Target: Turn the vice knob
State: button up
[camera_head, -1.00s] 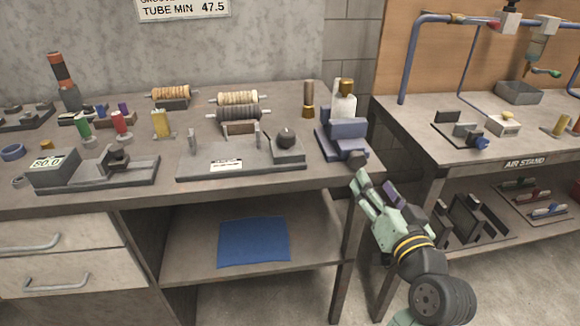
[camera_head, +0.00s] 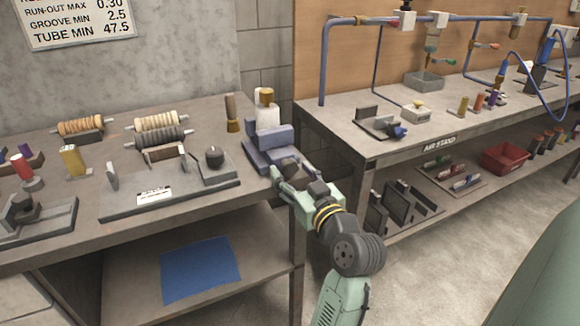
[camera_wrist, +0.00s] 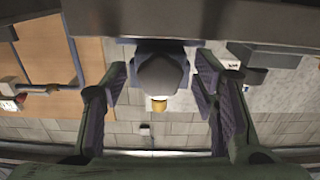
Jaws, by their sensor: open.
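The blue-grey vice (camera_head: 268,148) stands at the right front corner of the left bench. My gripper (camera_head: 292,176) is at its front side, by the bench corner, and hides the vice's front end in the head view. In the wrist view, a grey rounded end (camera_wrist: 160,75), which appears to be the vice knob, lies between the two spread fingers of my gripper (camera_wrist: 161,92). The fingers are open, with gaps showing on both sides of it. A bluish part of the vice shows behind it. Whether any finger touches it cannot be told.
A white bottle with a gold cap (camera_head: 267,110) stands just behind the vice, with a brown-handled tool (camera_head: 232,112) beside it. The air stand bench (camera_head: 440,148) is to the right, across a narrow gap.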

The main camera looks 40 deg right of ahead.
jog(key=shift+x, duration=0.75)
jog(key=shift+c, duration=0.4)
jog(key=c, duration=1.1)
jog(key=m+p, duration=0.1)
jog(key=m, duration=0.1)
jog(key=shift+a+r+m, duration=0.15)
jog(key=shift+m, duration=0.25)
jog(key=shift+m+p, duration=0.55)
jog(key=shift+m, duration=0.55)
